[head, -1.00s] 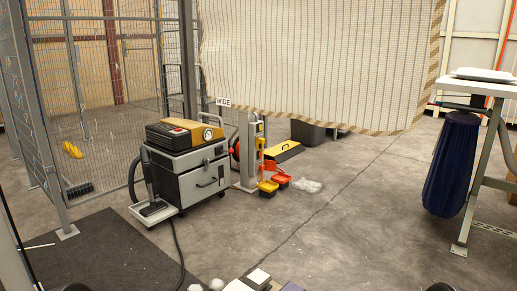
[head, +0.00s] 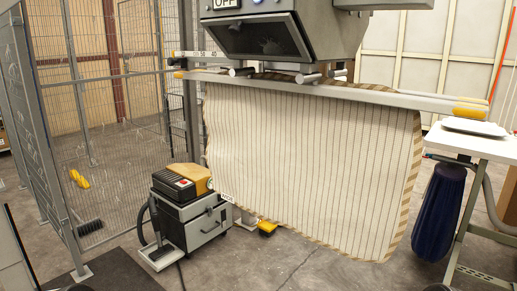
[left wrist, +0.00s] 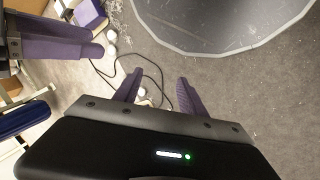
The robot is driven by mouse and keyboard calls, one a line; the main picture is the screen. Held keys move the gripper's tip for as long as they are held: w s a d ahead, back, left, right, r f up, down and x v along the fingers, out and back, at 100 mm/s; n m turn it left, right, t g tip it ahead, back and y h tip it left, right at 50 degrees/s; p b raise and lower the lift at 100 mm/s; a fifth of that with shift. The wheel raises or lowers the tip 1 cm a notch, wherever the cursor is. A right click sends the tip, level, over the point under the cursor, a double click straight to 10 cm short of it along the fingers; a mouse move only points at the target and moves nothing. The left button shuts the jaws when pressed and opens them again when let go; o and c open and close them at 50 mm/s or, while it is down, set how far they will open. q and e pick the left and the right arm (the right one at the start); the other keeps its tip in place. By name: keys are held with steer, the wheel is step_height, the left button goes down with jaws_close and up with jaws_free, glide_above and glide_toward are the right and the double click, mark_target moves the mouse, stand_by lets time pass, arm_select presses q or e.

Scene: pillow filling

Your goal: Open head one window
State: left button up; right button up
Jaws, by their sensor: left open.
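A dark grey machine head (head: 335,25) hangs at the top of the head view, partly cut off by the frame. Its sloped front holds a dark glass window (head: 262,38), which appears closed. A sign reading OFF (head: 227,4) sits above it. My left gripper (left wrist: 160,78) is open and empty in the left wrist view, above the floor; the window does not show there. Purple fingers of what looks like my right gripper (left wrist: 98,40) show at the left; I cannot tell if they are apart. Neither gripper shows in the head view.
A striped fabric panel (head: 310,150) hangs from a horizontal rail (head: 370,95) below the machine head. A wheeled grey unit (head: 190,215) stands at lower left beside a mesh fence (head: 115,110). A white table (head: 465,142) and navy roll (head: 440,212) are at right.

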arm_select(q)
step_height(320, 180, up, 3)
steer(key=shift+s+d+f+p, duration=0.1)
steer(key=shift+s+f+p, duration=0.05)
steer(key=shift+p, duration=0.35)
arm_select(e)
step_height(320, 180, up, 3)
steer(key=shift+s+f, duration=0.15)
arm_select(q)
steer(key=shift+c, duration=0.6)
